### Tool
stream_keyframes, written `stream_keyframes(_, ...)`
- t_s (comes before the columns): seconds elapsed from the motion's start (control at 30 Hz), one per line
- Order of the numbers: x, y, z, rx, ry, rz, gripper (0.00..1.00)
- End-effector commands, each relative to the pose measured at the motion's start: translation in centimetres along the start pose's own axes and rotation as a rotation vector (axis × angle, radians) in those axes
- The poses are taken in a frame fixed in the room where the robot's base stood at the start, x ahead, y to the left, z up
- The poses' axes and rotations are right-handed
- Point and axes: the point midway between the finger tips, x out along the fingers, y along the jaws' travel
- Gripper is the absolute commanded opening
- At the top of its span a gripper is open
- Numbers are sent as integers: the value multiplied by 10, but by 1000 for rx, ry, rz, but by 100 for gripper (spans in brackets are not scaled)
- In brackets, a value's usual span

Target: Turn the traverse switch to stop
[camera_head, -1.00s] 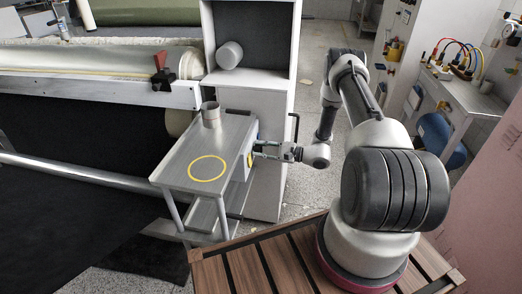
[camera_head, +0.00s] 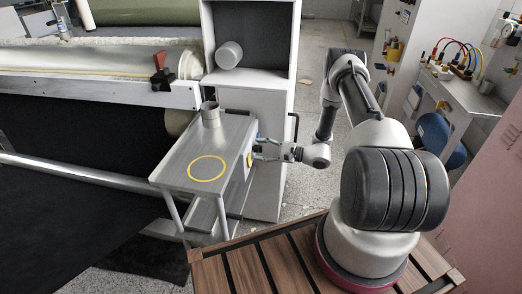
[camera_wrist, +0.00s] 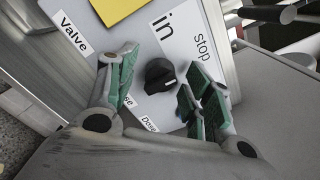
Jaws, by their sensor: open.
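The traverse switch is a black rotary knob with a pale pointer mark (camera_wrist: 160,76) on a light panel (camera_wrist: 185,50), seen in the wrist view. The labels "in" and "stop" are printed above and to the right of it. The pointer mark faces right and slightly down in the picture. My gripper (camera_wrist: 155,88) is open, with one green-padded finger on each side of the knob. I cannot tell whether either finger touches it. In the head view my gripper (camera_head: 262,150) is at the right side of the grey metal table, and the knob is hidden there.
The grey table (camera_head: 185,165) bears a metal cup (camera_head: 210,115) and a yellow ring (camera_head: 207,167). A white cabinet (camera_head: 262,190) stands close behind my gripper. A yellow square (camera_wrist: 115,8) and a "Valve" label (camera_wrist: 75,36) are on the panel.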

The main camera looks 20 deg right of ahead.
Motion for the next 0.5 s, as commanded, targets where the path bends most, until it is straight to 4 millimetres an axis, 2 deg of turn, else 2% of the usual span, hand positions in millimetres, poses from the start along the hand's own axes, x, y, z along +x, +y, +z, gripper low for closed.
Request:
stream_keyframes(0.17,-21,-1,-1,0,3,-3,51)
stream_keyframes(0.5,-95,0,-1,0,3,-3,51)
